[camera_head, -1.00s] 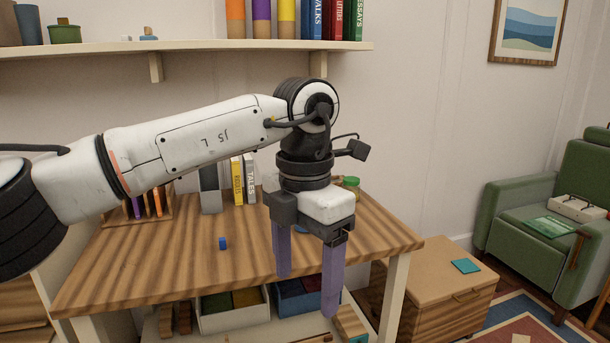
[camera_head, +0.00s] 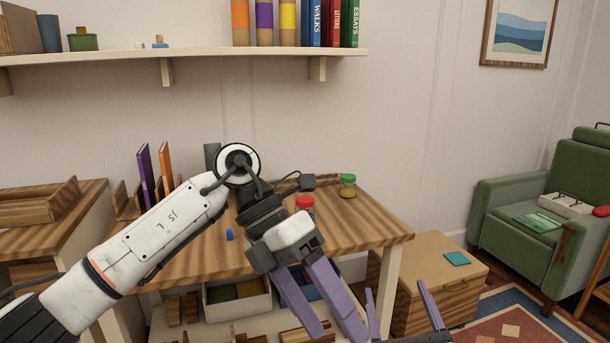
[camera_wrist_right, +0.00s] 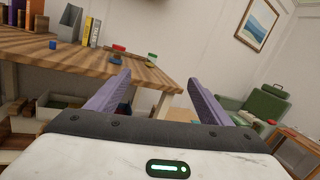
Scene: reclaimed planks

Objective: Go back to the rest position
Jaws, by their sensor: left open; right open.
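My left gripper (camera_head: 338,338) hangs in front of the striped wooden table (camera_head: 375,222) in the head view, its two purple fingers pointing down and right. It is open with nothing between the fingers. My right gripper (camera_head: 401,303) shows only as purple fingertips at the bottom edge of the head view, right of the left gripper. In the right wrist view its two fingers (camera_wrist_right: 155,98) are spread apart and empty, in front of the table's edge. Most of the right arm is out of view.
On the table are a blue cube (camera_head: 229,234), a red-lidded jar (camera_head: 304,206) and a green-lidded jar (camera_head: 348,186). Bins stand below. A wooden chest (camera_head: 430,260) and green armchair (camera_head: 510,250) stand to the right. A shelf (camera_head: 230,54) runs above the table.

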